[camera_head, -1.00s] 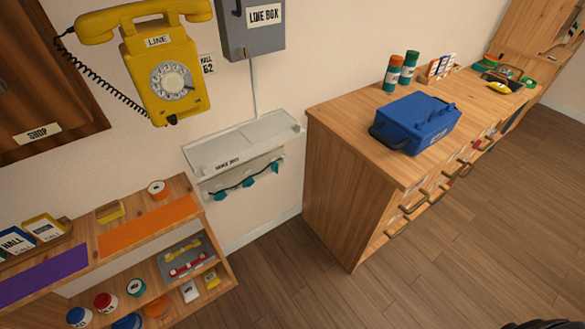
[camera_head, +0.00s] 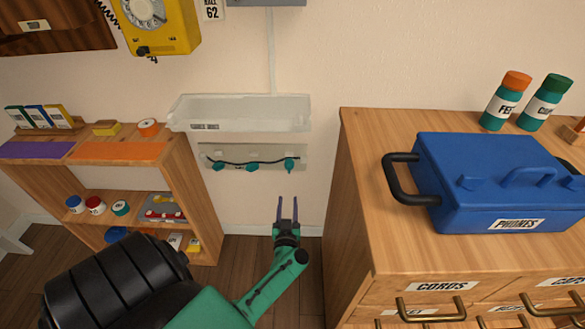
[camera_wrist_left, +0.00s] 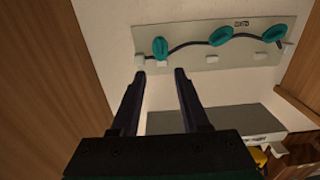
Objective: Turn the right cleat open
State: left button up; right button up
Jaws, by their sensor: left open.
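A pale board (camera_head: 237,155) on the wall carries three teal cleats with a dark cord along them. The right cleat (camera_head: 290,165) stands more upright than the middle cleat (camera_head: 253,168) and the left cleat (camera_head: 218,167). My left gripper (camera_head: 288,202) is open and empty, below the right cleat and apart from it. The left wrist view is turned over, so the right cleat (camera_wrist_left: 160,47) shows at the left there, just beyond the gap between the open fingertips (camera_wrist_left: 160,73). My right gripper is out of view.
A pale tray (camera_head: 245,112) sits above the board. A wooden drawer cabinet (camera_head: 345,215) with a blue toolbox (camera_head: 480,205) stands close on the right. A low shelf (camera_head: 195,190) stands on the left. The wall below the board is clear.

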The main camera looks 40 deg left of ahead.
pick_arm(q)
jog(key=b, duration=0.3)
send_near(289, 170)
jog(key=x, duration=0.5)
jog(key=b+x, duration=0.1)
jog(key=x, duration=0.1)
jog(key=shift+w+a+f+b, duration=0.2)
jog(key=shift+w+b, duration=0.1)
jog(key=shift+w+a+r, duration=0.15)
jog(key=shift+w+a, duration=0.1)
grip_shut()
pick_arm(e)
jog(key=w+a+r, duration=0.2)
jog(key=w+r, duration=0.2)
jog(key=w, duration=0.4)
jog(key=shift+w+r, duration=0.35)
